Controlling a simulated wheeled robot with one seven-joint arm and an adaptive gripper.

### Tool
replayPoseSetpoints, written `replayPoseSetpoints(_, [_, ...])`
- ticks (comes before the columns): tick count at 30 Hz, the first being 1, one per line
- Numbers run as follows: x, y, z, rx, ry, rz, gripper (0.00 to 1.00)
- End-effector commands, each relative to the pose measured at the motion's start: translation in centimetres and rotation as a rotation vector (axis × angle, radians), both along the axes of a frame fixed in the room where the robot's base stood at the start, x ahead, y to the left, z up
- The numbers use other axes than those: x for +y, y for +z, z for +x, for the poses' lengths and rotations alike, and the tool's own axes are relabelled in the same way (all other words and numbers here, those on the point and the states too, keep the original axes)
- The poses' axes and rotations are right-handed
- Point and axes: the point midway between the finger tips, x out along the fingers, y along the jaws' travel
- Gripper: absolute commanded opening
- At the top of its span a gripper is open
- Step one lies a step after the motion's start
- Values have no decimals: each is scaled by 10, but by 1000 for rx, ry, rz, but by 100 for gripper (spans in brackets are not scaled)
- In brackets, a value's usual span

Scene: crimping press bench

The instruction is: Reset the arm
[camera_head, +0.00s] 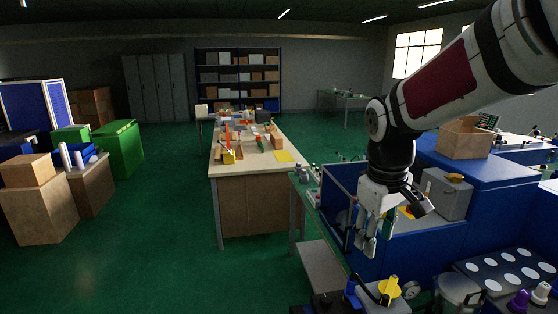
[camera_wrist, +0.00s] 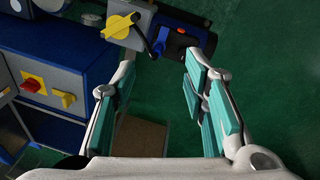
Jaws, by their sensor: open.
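My gripper (camera_head: 366,234) hangs from my arm at the right of the head view, fingers pointing down, in front of the blue bench. In the wrist view my gripper (camera_wrist: 158,100) shows its two teal-padded fingers spread apart with nothing between them. Beyond the fingertips in the wrist view are a grey box with a yellow rotary handle (camera_wrist: 119,26) and a dark device with a red button (camera_wrist: 181,31). The yellow handle also shows in the head view (camera_head: 389,288), below and right of my gripper.
A blue bench (camera_head: 425,250) with a grey box (camera_head: 444,194) and an open carton (camera_head: 464,140) fills the right. A wooden table (camera_head: 255,200) with tools stands mid-room. Cartons (camera_head: 38,210) and a green bin (camera_head: 118,148) are at left. Green floor (camera_head: 150,255) between is clear.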

Motion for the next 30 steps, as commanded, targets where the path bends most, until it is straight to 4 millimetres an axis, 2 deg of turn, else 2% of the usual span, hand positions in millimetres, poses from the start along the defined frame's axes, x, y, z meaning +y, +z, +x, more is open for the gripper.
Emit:
replayPoseSetpoints(3, [0, 22, -30, -59, -67, 2, 40])
replayPoseSetpoints(9, [0, 45, -80, -152, -184, 34, 40])
replayPoseSetpoints(18, [0, 56, -152, -284, -350, 137, 40])
replayPoseSetpoints(24, [1, 52, -182, -337, -424, 210, 40])
replayPoseSetpoints(30, [1, 49, -192, -352, -449, 236, 40])
